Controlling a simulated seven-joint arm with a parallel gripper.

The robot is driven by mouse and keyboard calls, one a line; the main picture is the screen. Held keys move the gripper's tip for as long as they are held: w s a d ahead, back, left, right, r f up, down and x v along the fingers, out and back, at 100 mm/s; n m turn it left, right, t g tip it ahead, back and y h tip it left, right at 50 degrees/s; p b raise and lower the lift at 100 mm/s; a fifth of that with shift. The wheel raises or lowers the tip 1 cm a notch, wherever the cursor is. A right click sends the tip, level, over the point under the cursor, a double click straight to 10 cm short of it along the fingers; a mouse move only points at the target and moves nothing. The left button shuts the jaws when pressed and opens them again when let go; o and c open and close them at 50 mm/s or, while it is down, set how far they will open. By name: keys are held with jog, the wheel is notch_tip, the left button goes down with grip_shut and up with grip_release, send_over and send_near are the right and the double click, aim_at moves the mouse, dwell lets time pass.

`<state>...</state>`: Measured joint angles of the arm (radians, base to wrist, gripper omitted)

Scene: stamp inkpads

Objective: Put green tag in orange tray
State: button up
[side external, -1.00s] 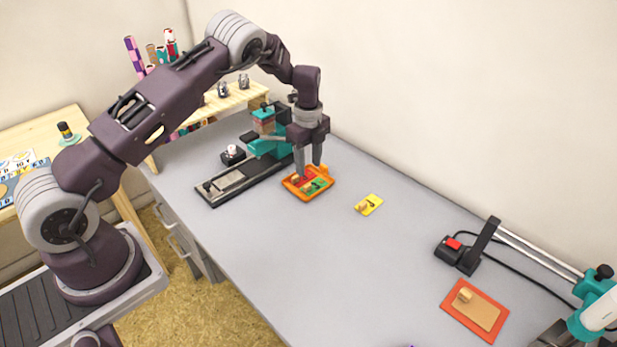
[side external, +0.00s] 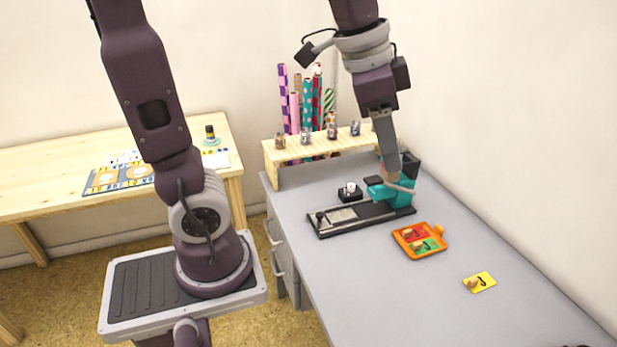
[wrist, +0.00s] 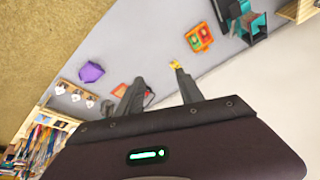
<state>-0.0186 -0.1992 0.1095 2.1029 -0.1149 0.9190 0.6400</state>
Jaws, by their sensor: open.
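The orange tray (side external: 397,243) lies on the grey desk, with an orange tab at its right corner. The green tag (side external: 433,244) lies inside it on the right, beside a red tag (side external: 412,234); small wooden knobs show on them. The tray also shows in the wrist view (wrist: 199,37), near the top. My gripper (wrist: 158,80) is open, with nothing seen between its fingers. In the side view my gripper (side external: 391,165) is raised, apart from the tray, overlapping the teal stamping machine (side external: 383,192); its fingers look like one from this angle.
A yellow tag (side external: 480,282) lies on the desk right of the tray. A small black stamp block (side external: 350,193) stands by the machine. A purple object (wrist: 91,72) shows in the wrist view. The desk between is largely clear.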

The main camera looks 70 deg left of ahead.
jog(key=s+f+n, duration=0.1)
jog(key=s+n, duration=0.1)
jog(key=s, duration=0.4)
jog(key=s+d+f+n+t, duration=0.1)
jog(key=s+n, duration=0.2)
jog(key=s, duration=0.4)
jog(key=shift+s+d+f+t+y, duration=0.25)
jog(key=shift+t+y, duration=0.05)
jog(key=shift+y, duration=0.1)
